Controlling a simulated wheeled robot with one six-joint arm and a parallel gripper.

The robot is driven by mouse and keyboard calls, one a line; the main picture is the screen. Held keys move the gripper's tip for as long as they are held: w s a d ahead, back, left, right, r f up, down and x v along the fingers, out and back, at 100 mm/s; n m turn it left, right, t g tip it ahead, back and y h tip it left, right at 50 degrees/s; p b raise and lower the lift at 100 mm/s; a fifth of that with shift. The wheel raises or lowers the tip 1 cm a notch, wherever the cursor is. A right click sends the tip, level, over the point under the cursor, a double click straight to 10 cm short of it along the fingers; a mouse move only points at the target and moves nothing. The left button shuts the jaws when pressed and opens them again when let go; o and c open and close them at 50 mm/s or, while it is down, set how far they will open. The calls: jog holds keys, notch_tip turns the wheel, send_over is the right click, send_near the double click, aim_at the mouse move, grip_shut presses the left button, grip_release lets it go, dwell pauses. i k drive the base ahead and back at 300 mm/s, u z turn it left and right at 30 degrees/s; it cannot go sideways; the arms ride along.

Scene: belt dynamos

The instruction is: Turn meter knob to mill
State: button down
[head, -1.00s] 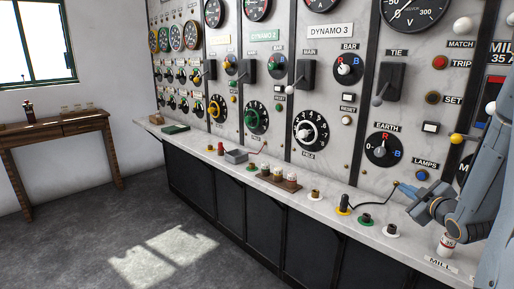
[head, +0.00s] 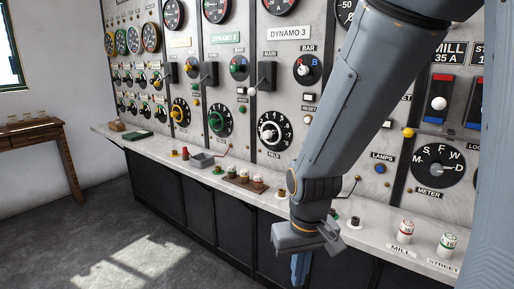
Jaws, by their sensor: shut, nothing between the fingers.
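The meter knob (head: 437,170) is on a round black dial at the right of the marble panel, above the METER label. White letters M, S, F, W and D run around the dial. The knob's pointer seems to face right, towards D, but it is small. My gripper (head: 299,268) hangs low in front of the counter, well left of and below the dial. It is shut and empty, touching nothing that I can see. My arm crosses the picture from the top right and hides part of the panel.
Two white fuse holders, one with red print (head: 406,231) and one with green print (head: 447,243), stand on the counter below the dial. Open floor (head: 120,245) lies at the lower left.

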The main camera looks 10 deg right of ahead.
aim_at(437, 169)
jog(key=z, duration=1.9)
jog(key=k, duration=1.15)
jog(key=u, duration=0.3)
jog(key=i, duration=0.75)
jog(key=u, duration=0.5)
